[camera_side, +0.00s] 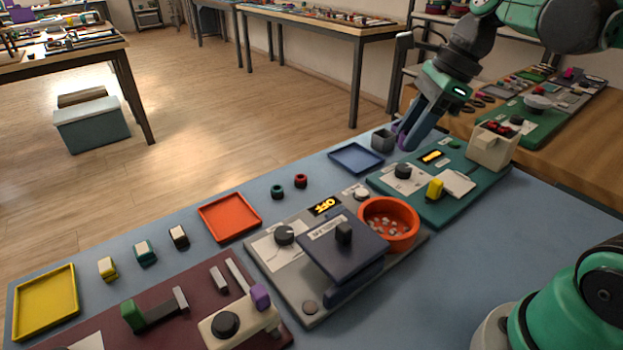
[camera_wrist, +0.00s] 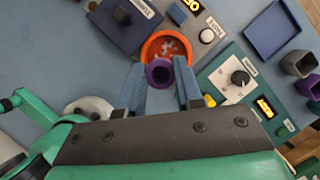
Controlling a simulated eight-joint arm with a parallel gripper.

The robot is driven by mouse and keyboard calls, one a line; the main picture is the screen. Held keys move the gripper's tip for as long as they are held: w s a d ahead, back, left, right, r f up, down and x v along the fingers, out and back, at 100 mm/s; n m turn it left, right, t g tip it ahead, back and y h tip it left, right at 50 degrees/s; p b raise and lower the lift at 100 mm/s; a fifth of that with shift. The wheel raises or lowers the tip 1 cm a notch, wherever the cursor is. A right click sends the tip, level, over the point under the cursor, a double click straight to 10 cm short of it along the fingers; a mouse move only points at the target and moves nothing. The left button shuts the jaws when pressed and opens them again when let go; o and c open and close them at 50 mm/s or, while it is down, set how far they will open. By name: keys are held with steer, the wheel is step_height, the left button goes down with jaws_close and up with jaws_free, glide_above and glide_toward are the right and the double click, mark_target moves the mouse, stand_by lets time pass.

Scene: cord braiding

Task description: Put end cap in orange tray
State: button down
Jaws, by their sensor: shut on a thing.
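My gripper (camera_side: 408,146) is shut on a purple ring-shaped piece, apparently the end cap (camera_wrist: 160,74), which sits between the two blue fingers (camera_wrist: 158,88) in the wrist view. In the side view the gripper points down near the back edge of the teal panel. There the held piece is hard to tell from a purple cup behind the fingers. The orange tray (camera_side: 230,218) is flat, square and empty. It lies left of the grey machine panel in the side view, well apart from my gripper, and is out of the wrist view.
A blue tray (camera_side: 356,158) and grey cup (camera_side: 383,139) are close to the gripper. Green (camera_side: 277,190) and red (camera_side: 301,181) rings lie near the orange tray.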

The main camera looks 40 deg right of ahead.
step_height(320, 180, up, 3)
steer(key=w+a+r, duration=0.2)
steer(key=w+r, duration=0.1)
steer(key=w, duration=0.3)
glide_above(224, 217)
step_height(224, 217, down, 5)
steer(key=f, duration=1.2)
steer(key=d+f, duration=0.1)
steer(key=f, duration=0.5)
steer(key=shift+s+f, duration=0.4)
steer(key=shift+f, duration=0.1)
steer(key=c, duration=0.6)
jaws_free()
